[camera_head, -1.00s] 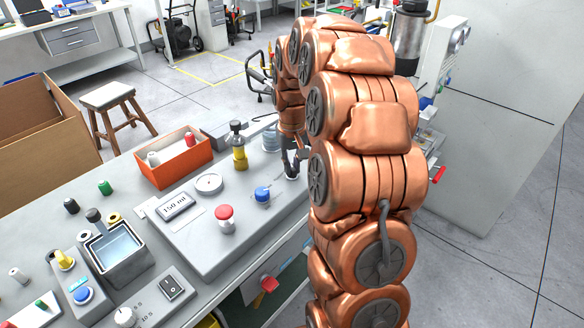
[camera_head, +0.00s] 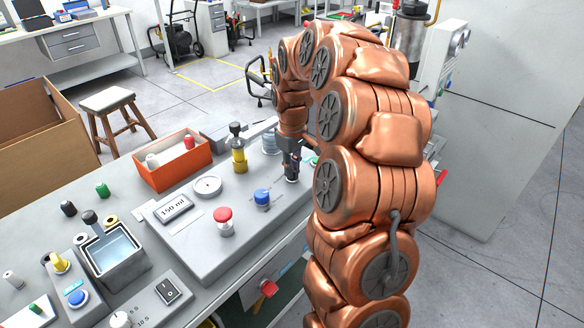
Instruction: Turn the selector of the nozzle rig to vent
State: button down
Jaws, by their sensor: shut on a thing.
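The nozzle rig is a grey sloped box (camera_head: 190,240) on the bench, with a "150 ml" display (camera_head: 174,208), a round gauge (camera_head: 207,186), a red mushroom button (camera_head: 223,217) and a blue knob (camera_head: 262,198). My gripper (camera_head: 292,172) points down at the far right end of this box, beyond the blue knob. It is shut on a small part there, which appears to be the selector. The fingers and my arm hide most of that part, so its pointing direction and marks cannot be read.
A yellow bottle with a dark top (camera_head: 239,158) and a clear container (camera_head: 269,144) stand close to the left of my gripper. An orange bin (camera_head: 172,163) is farther left. A water basin (camera_head: 115,252) stands at the front left. My arm blocks the view to the right.

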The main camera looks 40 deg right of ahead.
jog(key=c, duration=1.2)
grip_release()
notch_tip(320, 180, up, 12)
jog(key=shift+r, duration=0.1)
